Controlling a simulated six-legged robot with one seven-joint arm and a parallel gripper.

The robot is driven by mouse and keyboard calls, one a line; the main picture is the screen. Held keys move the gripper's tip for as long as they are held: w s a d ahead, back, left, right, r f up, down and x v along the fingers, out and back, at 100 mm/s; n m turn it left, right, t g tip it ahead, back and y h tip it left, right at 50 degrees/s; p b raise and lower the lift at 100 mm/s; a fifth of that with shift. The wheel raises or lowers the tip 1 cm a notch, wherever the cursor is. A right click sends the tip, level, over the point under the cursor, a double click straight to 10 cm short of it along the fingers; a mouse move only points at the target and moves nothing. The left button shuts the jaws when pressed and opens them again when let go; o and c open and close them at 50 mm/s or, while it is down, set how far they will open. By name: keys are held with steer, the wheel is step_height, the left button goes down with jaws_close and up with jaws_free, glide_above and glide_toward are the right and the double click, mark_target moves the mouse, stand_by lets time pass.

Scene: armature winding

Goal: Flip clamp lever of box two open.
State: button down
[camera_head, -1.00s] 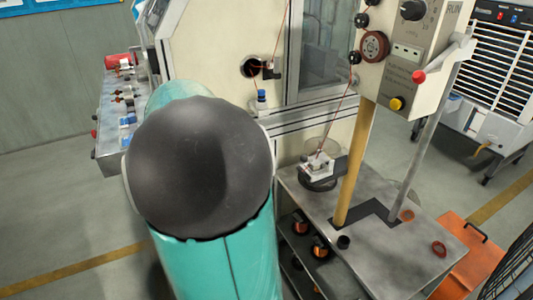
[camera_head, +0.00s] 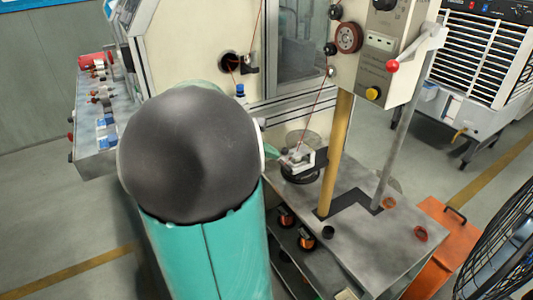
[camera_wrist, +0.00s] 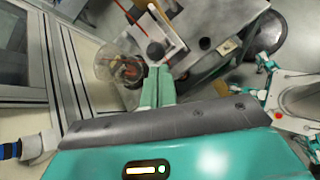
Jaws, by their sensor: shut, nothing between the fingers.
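Nothing in view is labelled box two, so I cannot tell which part is its clamp lever. A small white block fixture (camera_head: 298,156) sits on a dark round base with a clear cover behind it, and a thin red wire runs down to it. In the wrist view a white bar-shaped part (camera_wrist: 165,38) lies just beyond my fingertips. My gripper (camera_wrist: 158,70) has its teal fingers together and empty, beside a clear round cover (camera_wrist: 118,62). In the head view my arm hides most of the gripper; only a teal tip shows left of the white fixture.
A grey metal table (camera_head: 375,245) carries the fixture, a yellow post (camera_head: 335,160) and copper-coloured rings. Copper spools (camera_head: 305,238) sit on the shelf below. A black fan guard (camera_head: 500,250) is at right.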

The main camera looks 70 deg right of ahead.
steer(key=shift+r, duration=0.1)
steer(key=shift+d+r, duration=0.1)
steer(key=shift+r, duration=0.15)
steer(key=shift+s+r+t+y, duration=0.1)
steer(key=shift+r+t+y, duration=0.2)
steer(key=shift+t+y, duration=0.15)
steer(key=s+d+r+t+y, duration=0.5)
steer(key=r+y, duration=0.1)
steer(key=r, duration=0.1)
steer(key=shift+s+d, duration=0.15)
steer(key=shift+d, duration=0.25)
stand_by(0.6)
stand_by(0.4)
steer(key=shift+r, duration=0.2)
